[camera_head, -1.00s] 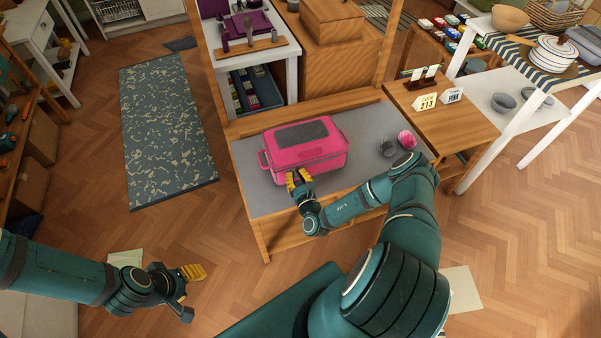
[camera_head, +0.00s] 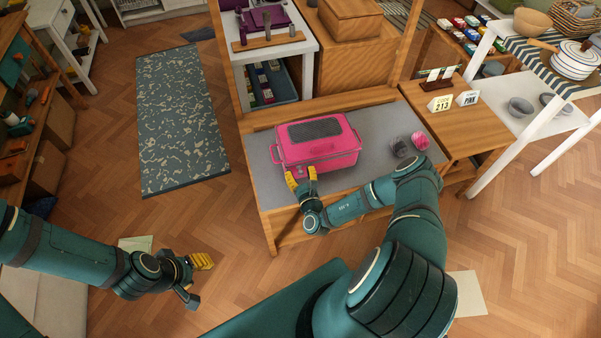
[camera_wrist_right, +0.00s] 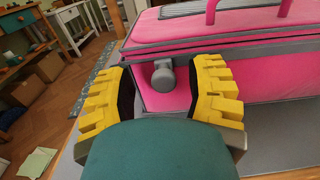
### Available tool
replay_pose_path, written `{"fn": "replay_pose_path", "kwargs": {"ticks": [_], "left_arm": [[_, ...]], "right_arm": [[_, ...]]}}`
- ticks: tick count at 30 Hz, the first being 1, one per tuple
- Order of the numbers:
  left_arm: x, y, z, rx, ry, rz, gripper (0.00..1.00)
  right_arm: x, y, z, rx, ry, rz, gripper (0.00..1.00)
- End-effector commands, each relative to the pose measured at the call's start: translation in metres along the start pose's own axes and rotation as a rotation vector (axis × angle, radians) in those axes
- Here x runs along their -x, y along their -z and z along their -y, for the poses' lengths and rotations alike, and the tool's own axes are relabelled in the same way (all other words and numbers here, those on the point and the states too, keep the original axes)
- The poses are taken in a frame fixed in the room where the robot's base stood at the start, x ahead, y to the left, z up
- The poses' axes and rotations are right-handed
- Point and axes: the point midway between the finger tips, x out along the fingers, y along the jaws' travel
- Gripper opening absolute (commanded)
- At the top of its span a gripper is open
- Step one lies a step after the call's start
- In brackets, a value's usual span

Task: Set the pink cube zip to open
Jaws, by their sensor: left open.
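The pink cube (camera_head: 345,158) is a bright pink zip bag with a grey mesh panel on top, standing on the grey-topped bench. In the right wrist view its pink side (camera_wrist_right: 270,70) shows a dark zip line around the upper edge and a grey knob-like zip pull (camera_wrist_right: 164,76) at the near corner. My right gripper (camera_head: 302,178) is open at the bag's front left corner. Its yellow fingers (camera_wrist_right: 160,92) stand on either side of the pull, apart from it; exact depth is hard to tell. My left gripper (camera_head: 197,278) is open and empty over the floor.
A grey bundle (camera_head: 400,147) and a pink bundle (camera_head: 420,140) lie right of the bag on the bench (camera_head: 262,185). The floor to the left is clear around a patterned rug (camera_head: 182,120).

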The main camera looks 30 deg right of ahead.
Motion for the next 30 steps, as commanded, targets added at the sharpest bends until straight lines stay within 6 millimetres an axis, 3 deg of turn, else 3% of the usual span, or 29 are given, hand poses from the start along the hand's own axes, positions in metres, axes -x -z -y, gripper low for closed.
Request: {"fn": "replay_pose_path", "kwargs": {"ticks": [11, 24, 30], "left_arm": [[0.000, 0.000, 0.000, 0.000, 0.000, 0.000, 0.47], [0.000, 0.000, 0.000, 0.000, 0.000, 0.000, 0.47], [0.000, 0.000, 0.000, 0.000, 0.000, 0.000, 0.47]], "right_arm": [[0.009, 0.000, 0.001, 0.000, 0.001, 0.000, 0.53], [0.091, 0.001, 0.000, -0.002, 0.001, -0.003, 0.53], [0.114, 0.000, 0.000, 0.000, 0.001, -0.001, 0.53]]}}
